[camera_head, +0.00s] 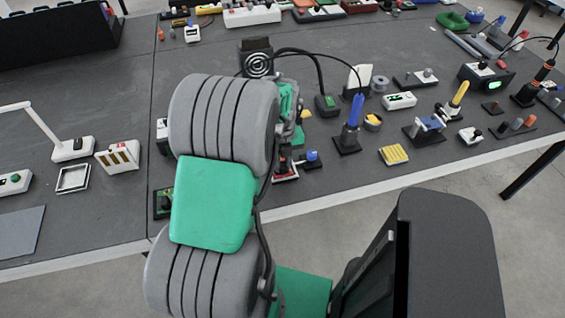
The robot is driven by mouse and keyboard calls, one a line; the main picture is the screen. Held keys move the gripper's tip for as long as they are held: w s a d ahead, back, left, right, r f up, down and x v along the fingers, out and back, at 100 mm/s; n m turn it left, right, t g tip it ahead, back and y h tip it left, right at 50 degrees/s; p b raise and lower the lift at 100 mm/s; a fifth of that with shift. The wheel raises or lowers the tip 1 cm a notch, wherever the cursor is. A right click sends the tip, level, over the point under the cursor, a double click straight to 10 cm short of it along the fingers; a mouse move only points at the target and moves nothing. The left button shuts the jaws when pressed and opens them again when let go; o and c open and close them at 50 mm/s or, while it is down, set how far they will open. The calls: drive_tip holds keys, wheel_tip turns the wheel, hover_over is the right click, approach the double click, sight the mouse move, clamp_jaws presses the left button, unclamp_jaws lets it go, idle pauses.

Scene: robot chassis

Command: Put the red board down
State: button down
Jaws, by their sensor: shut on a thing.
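The red board (290,177) is a small flat piece at the front part of the grey table, just right of my big grey arm joint. Dark and white parts show on it. My gripper (292,140) is at the end of my green and grey arm, directly over the board, and is shut on it. My arm hides most of the gripper and the board's left side. I cannot tell whether the board touches the table.
A blue-handled tool in a stand (352,125) and a small blue-knobbed part (312,158) are close on the right. A yellow block (393,154) lies farther right. A black fan unit (257,58) stands behind. Bare table shows between the yellow block and the front edge.

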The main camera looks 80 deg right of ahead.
drive_tip(key=shift+f, duration=0.2)
drive_tip(key=c, duration=1.3)
unclamp_jaws()
drive_tip(key=shift+r, duration=0.1)
